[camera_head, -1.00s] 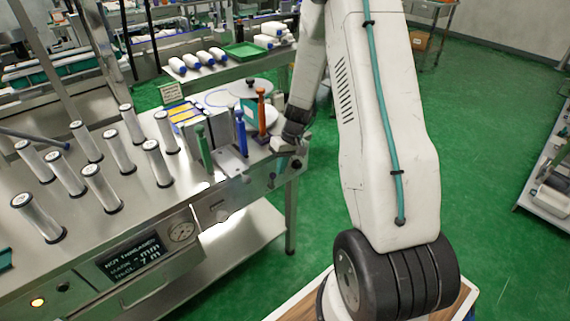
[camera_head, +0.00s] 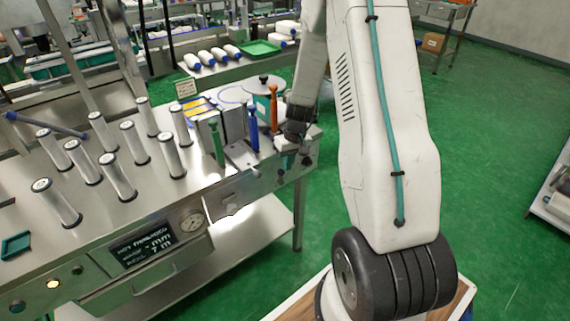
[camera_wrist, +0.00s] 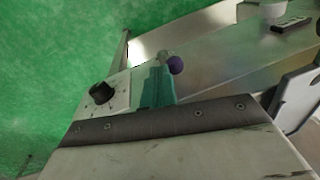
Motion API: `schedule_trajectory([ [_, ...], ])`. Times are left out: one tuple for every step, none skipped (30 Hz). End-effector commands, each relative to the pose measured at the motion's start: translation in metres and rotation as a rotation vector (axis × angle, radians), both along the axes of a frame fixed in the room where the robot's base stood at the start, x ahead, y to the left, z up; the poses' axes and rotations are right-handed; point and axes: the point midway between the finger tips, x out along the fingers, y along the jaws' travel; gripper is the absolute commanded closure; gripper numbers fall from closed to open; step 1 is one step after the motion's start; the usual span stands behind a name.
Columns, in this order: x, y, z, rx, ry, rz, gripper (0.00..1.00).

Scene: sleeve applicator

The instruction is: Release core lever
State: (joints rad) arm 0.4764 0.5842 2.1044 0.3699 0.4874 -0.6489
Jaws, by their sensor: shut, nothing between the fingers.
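My gripper (camera_head: 285,160) is at the right front corner of the steel bench, to the right of the upright handles. In the wrist view its teal fingers (camera_wrist: 158,88) are shut with nothing between them. A small lever with a purple ball knob (camera_wrist: 175,65) shows just beyond the fingertips; I cannot tell whether they touch. I cannot tell for certain that it is the core lever. Upright green (camera_head: 217,143), blue (camera_head: 253,130) and orange (camera_head: 273,108) handles stand along the bench's right part. A black knob (camera_wrist: 102,93) shows left of the fingers.
Several clear cylinders (camera_head: 118,177) stand on the bench (camera_head: 105,222). Its front has a display (camera_head: 145,245) reading partly "NOT THREADED" and a round gauge (camera_head: 192,221). A table behind holds a green tray (camera_head: 260,48) and white rolls.

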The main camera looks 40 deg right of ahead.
Motion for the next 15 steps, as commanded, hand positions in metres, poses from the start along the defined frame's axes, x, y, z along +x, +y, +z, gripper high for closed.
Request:
schedule_trajectory([
  [-0.001,-0.002,0.0,0.0,0.0,-0.007,1.0],
  [-0.002,-0.003,0.001,0.0,0.0,-0.01,1.0],
  [-0.003,-0.003,0.001,0.001,0.0,-0.014,1.0],
  [-0.003,-0.002,0.001,0.001,0.0,-0.016,1.0],
  [-0.004,-0.001,0.001,0.001,0.0,-0.017,1.0],
  [-0.004,0.001,0.002,0.002,0.001,-0.018,1.0],
  [-0.004,0.003,0.002,0.002,0.001,-0.019,1.0],
  [-0.004,0.006,0.001,0.002,0.001,-0.019,1.0],
  [-0.004,0.009,0.001,0.002,0.001,-0.019,1.0],
  [-0.004,0.012,0.001,0.002,0.001,-0.019,1.0],
  [-0.004,0.014,0.001,0.002,0.001,-0.02,1.0],
  [-0.003,0.017,0.0,0.002,0.0,-0.02,1.0],
  [-0.003,0.02,0.0,0.002,0.0,-0.02,1.0],
  [-0.003,0.022,0.0,0.002,0.0,-0.02,1.0],
  [-0.003,0.025,-0.001,0.002,0.001,-0.02,1.0],
])
